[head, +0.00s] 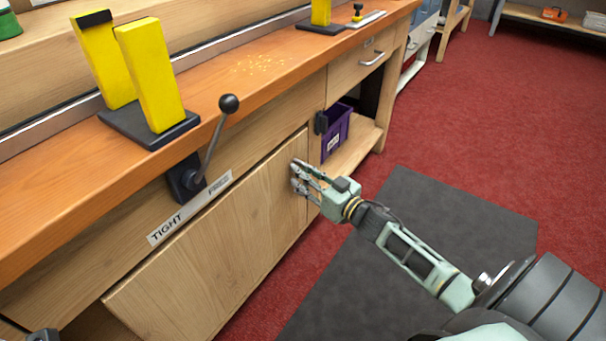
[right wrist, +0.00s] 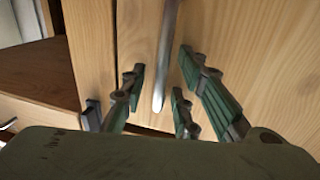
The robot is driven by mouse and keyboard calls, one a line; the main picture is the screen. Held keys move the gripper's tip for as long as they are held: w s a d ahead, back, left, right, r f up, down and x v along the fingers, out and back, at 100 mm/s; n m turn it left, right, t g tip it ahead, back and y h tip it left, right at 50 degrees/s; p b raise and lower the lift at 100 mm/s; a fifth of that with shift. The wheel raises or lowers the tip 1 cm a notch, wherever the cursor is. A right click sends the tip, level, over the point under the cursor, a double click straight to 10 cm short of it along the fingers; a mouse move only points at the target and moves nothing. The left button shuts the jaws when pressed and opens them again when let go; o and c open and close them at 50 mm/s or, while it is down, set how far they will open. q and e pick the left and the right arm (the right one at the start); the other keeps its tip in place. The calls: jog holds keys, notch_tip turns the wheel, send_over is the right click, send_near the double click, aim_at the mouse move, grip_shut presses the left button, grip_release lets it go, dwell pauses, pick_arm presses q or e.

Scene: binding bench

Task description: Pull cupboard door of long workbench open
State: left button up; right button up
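The cupboard door (head: 218,247) is a pale wood panel under the long workbench's orange-brown top (head: 215,85). It looks shut, with only a thin seam at its right edge. My right gripper (head: 299,180) is at the door's upper right edge. In the right wrist view, a grey bar handle (right wrist: 167,58) stands on the door (right wrist: 220,40). In the head view the gripper hides the handle.
A lever with a black knob (head: 228,104) rises above a TIGHT/FREE label (head: 190,207). A dark mat (head: 400,250) lies on the red floor, which is clear in front.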

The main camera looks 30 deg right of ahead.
jog(key=shift+c, duration=0.3)
grip_shut()
jog(key=shift+s+d, duration=0.15)
jog(key=shift+d, duration=0.05)
